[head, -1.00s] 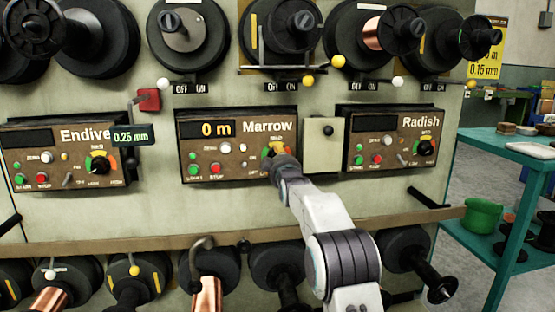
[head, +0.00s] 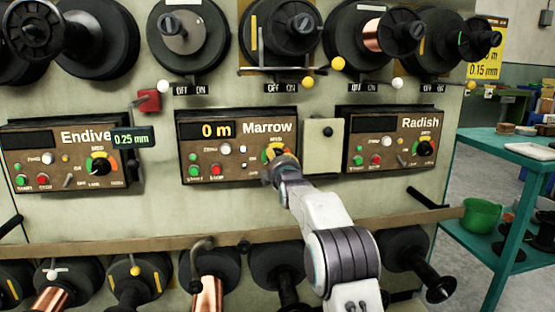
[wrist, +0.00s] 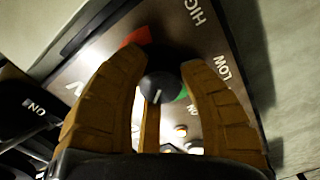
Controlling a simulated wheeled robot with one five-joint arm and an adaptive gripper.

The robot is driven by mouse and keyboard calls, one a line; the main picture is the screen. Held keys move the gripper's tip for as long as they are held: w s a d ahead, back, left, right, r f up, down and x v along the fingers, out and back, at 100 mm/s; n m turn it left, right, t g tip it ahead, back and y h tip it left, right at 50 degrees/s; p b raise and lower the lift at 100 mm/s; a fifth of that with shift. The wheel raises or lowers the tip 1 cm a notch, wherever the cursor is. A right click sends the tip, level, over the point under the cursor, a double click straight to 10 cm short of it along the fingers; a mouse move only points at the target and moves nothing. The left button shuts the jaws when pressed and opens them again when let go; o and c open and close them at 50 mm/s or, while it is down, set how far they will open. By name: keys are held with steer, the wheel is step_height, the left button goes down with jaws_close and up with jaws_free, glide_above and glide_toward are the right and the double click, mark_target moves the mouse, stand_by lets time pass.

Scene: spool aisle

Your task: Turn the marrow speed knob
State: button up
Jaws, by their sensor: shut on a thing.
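The Marrow panel (head: 210,163) is a brown box in the middle of the machine, with a display reading "0 m". Its speed knob is mostly hidden behind my gripper (head: 278,160) in the head view. In the wrist view the dark round speed knob (wrist: 161,87) with a pale pointer line sits between the fingers of my gripper (wrist: 160,88). The fingers are closed around the knob. The words HIGH and LOW and red and green scale patches show around it.
The Endive panel (head: 48,168) is on the left and the Radish panel (head: 393,137) on the right. Wire spools project above and below. A rail (head: 130,246) runs under the panels. A teal table (head: 500,150) stands at the far right.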

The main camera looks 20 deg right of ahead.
steer(key=n, duration=0.4)
steer(key=shift+n, duration=2.2)
steer(key=o, duration=1.2)
steer(key=s+a, duration=0.1)
steer(key=s, duration=1)
steer(key=shift+s+a, duration=0.35)
steer(key=shift+s, duration=0.05)
